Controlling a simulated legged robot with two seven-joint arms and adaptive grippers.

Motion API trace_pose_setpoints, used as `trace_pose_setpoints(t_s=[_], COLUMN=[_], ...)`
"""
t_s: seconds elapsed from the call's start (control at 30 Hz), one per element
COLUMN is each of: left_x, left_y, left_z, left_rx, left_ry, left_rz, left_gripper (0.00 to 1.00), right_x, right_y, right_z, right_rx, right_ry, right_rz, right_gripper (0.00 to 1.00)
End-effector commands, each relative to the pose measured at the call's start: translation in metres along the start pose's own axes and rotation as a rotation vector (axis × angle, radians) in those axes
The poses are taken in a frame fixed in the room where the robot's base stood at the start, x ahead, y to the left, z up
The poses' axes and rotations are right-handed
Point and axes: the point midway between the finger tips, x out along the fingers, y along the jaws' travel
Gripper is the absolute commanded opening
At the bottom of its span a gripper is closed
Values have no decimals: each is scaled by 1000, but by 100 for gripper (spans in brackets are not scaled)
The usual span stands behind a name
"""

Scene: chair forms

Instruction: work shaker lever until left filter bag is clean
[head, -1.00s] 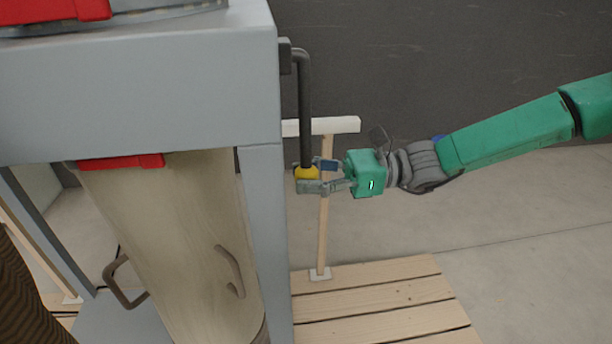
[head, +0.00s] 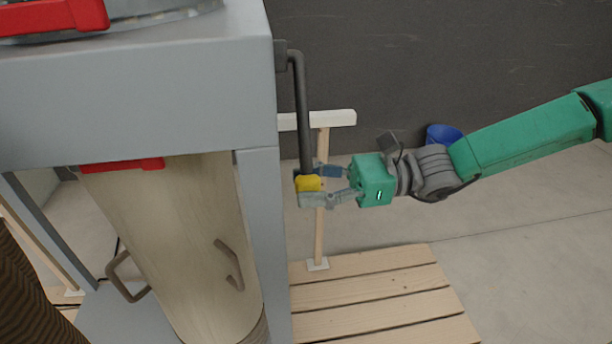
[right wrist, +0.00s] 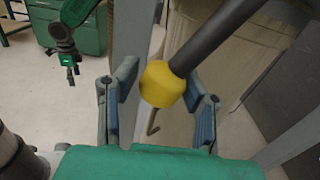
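The shaker lever (head: 304,115) is a dark bent bar on the right side of the grey frame, hanging down to a yellow knob (head: 308,184). My right gripper (head: 312,184) has one finger on each side of the knob, closed around it at the fingertips. In the right wrist view the knob (right wrist: 163,84) sits between the two blue finger pads, very close to both. A pale cylinder with handles (head: 180,240) hangs under the frame; I cannot tell whether it is the left filter bag. My left gripper (right wrist: 71,75) shows small in the right wrist view, its fingers unclear.
The grey frame (head: 140,105) fills the left, with a red clamp (head: 125,164) under it. A wooden pallet (head: 375,295) lies below the lever, and a wooden post (head: 322,230) stands behind it. A blue bucket (head: 443,135) is farther back. The floor at right is clear.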

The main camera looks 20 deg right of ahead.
Motion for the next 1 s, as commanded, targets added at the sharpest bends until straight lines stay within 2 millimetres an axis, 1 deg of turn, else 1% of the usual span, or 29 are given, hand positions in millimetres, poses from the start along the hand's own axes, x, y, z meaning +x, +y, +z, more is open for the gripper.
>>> trace_pose_setpoints(t_s=[0.17,0.23,0.43,0.6,0.9,1.0], left_x=[0,-2,-20,-27,-26,-29], left_y=[0,0,0,0,0,0], left_z=[0,0,-1,-2,-1,-1], left_rx=[0,0,0,0,0,0], left_ry=[0,0,0,0,0,0], left_rz=[0,0,0,0,0,0], left_gripper=[60,60,60,60,60,60], right_x=[0,0,0,0,0,0], right_y=[0,4,29,44,47,49], right_z=[-1,2,23,32,31,35], right_rx=[1,1,2,2,1,1], right_ry=[1,0,-3,-1,1,0], right_rz=[0,1,2,1,1,1], right_gripper=[37,37,37,37,37,37])
